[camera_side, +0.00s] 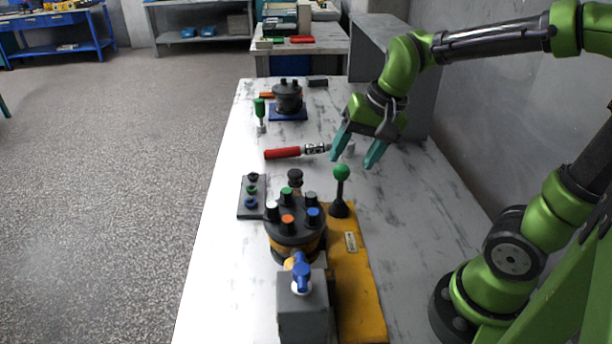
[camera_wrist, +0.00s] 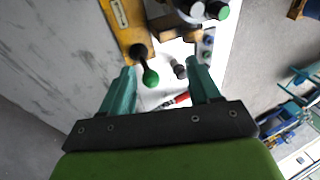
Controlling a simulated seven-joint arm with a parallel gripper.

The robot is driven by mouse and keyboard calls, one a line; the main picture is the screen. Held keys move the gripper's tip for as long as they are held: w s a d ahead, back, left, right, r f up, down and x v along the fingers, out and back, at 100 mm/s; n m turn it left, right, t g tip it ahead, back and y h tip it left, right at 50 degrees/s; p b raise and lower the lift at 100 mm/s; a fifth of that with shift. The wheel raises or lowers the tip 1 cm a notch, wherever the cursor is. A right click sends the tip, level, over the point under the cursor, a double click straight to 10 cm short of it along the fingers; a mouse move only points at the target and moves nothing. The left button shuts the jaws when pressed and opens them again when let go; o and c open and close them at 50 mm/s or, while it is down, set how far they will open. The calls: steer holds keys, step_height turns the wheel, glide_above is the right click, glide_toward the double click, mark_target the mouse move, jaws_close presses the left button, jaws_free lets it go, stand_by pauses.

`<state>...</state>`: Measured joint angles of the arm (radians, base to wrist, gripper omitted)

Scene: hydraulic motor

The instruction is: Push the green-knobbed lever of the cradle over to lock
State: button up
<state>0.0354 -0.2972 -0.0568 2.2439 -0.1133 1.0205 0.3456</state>
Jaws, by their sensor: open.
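The cradle (camera_side: 362,285) has a yellow base plate near the front of the bench. The green-knobbed lever (camera_side: 341,174) stands nearly upright at its far end, on a black foot. The dark motor (camera_side: 292,243) sits in the cradle with several coloured caps on top. My gripper (camera_side: 357,160) is open and empty, above the bench beyond the lever, its teal fingers pointing down and apart. In the wrist view my gripper (camera_wrist: 162,80) has the lever's green knob (camera_wrist: 150,77) showing between its fingers, nearer the left one; I cannot tell the depth gap. The cradle (camera_wrist: 127,22) shows at the top.
A grey block with a blue-handled part (camera_side: 301,300) stands at the front of the cradle. A dark plate with coloured plugs (camera_side: 253,198) lies left. A red-handled tool (camera_side: 283,153) lies beyond. A second dark motor (camera_side: 288,98) and green-handled tool (camera_side: 260,110) stand farther back. Bench right of the cradle is clear.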

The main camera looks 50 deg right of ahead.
mark_target(342, 165)
steer(key=w+d+f+m+g, duration=0.1)
steer(key=w+d+m, duration=0.1)
steer(key=m, duration=0.3)
steer(key=w+d+f+m+g, duration=0.1)
steer(key=w+d+m, duration=0.1)
steer(key=m, duration=0.2)
steer(key=w+d+f+m+g+h, duration=0.1)
steer(key=w+d+m, duration=0.1)
steer(key=m, duration=0.3)
steer(key=shift+w+d+f+m+g, duration=0.15)
steer(key=shift+w+m+g, duration=0.15)
steer(key=shift+w, duration=0.25)
steer(key=shift+w+d+r+m, duration=0.15)
steer(key=shift+r+m, duration=0.25)
steer(key=shift+m, duration=0.5)
steer(key=shift+s+m, duration=0.2)
steer(key=shift+m, duration=0.5)
steer(key=shift+f, duration=4.45)
steer(key=c, duration=0.7)
